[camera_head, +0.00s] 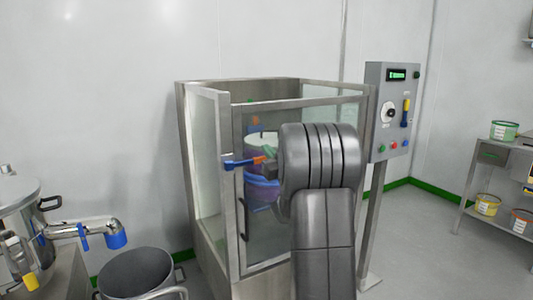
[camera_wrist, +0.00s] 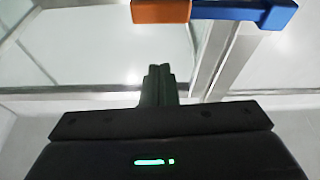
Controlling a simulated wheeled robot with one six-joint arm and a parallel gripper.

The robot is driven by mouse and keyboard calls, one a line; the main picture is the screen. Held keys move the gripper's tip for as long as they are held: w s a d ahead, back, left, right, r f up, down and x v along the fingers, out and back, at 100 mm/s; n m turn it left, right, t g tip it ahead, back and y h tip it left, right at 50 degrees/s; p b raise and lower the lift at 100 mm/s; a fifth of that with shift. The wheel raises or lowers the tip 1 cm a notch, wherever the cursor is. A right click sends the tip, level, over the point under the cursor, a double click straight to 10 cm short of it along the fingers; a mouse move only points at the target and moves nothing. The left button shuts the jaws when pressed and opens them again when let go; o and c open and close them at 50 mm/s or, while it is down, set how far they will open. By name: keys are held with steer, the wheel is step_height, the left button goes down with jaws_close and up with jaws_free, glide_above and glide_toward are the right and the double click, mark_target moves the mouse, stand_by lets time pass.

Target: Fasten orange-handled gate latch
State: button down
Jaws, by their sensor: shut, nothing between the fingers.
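The gate latch shows at the upper left of the glazed gate in the head view, with a blue bar (camera_head: 235,164) and an orange handle (camera_head: 259,160). It lies roughly level across the gate's left post. In the wrist view the orange handle (camera_wrist: 161,11) and the blue bar (camera_wrist: 240,12) cross the top edge. My gripper (camera_wrist: 158,70) is shut and empty, its fingertips apart from the orange handle in that picture. In the head view my arm hides the gripper and part of the gate.
The metal-framed enclosure (camera_head: 182,130) has a gate with a dark pull handle (camera_head: 243,218); tubs, one blue (camera_head: 262,190), show through the glass. A control panel (camera_head: 390,112) stands on a post to the right. A steel pot (camera_head: 137,275) stands at lower left.

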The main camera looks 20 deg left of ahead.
steer(key=v, duration=0.7)
steer(key=shift+s, duration=0.25)
steer(key=shift+a, duration=0.15)
steer(key=p+x, duration=0.1)
steer(key=x, duration=0.9)
steer(key=shift+w+r, duration=0.1)
steer(key=shift+r, duration=0.1)
steer(key=n+p, duration=0.1)
steer(key=n, duration=0.1)
steer(key=n+g+p, duration=0.1)
steer(key=p, duration=0.1)
steer(key=s+a+n+g+y+p, duration=0.1)
steer(key=n, duration=0.1)
steer(key=shift+s+r+n+p, duration=0.1)
steer(key=shift+r+n+p, duration=0.2)
steer(key=shift+r, duration=0.05)
steer(key=n+p, duration=0.1)
steer(key=s+a+r+n+g+p, duration=0.1)
steer(key=shift+r+n+g+y, duration=0.3)
steer(key=shift+r+n, duration=0.05)
steer(key=shift+n, duration=0.05)
steer(key=shift+s+a+r+n, duration=0.1)
steer(key=shift+s+a+n, duration=0.2)
steer(key=shift+n, duration=0.4)
steer(key=shift+d, duration=0.15)
